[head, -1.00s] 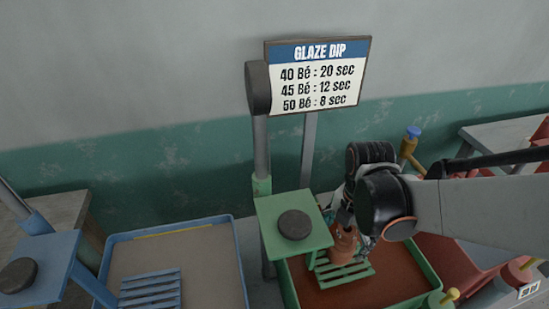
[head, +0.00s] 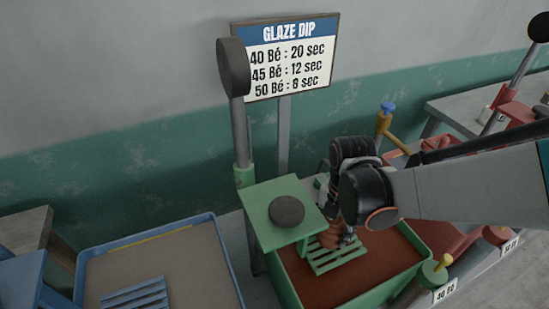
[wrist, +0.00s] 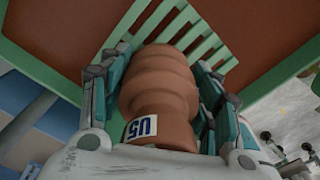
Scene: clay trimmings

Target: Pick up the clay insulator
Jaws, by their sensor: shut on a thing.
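The clay insulator (wrist: 160,85) is a ribbed, reddish-brown piece with a white and blue label near its base in the wrist view. My gripper (wrist: 160,100) is shut on it, with a teal-and-grey finger against each side. In the head view my gripper (head: 340,236) is over the green slatted rack (head: 326,262) in the green tub. My wrist hides most of the insulator there. I cannot tell whether the insulator touches the rack.
The green tub (head: 286,287) holds brown liquid. A green platform with a dark disc (head: 286,211) stands close at the left. A blue tub (head: 214,255) is further left. A red station (head: 513,112) is at the right. The glaze sign (head: 290,60) stands behind.

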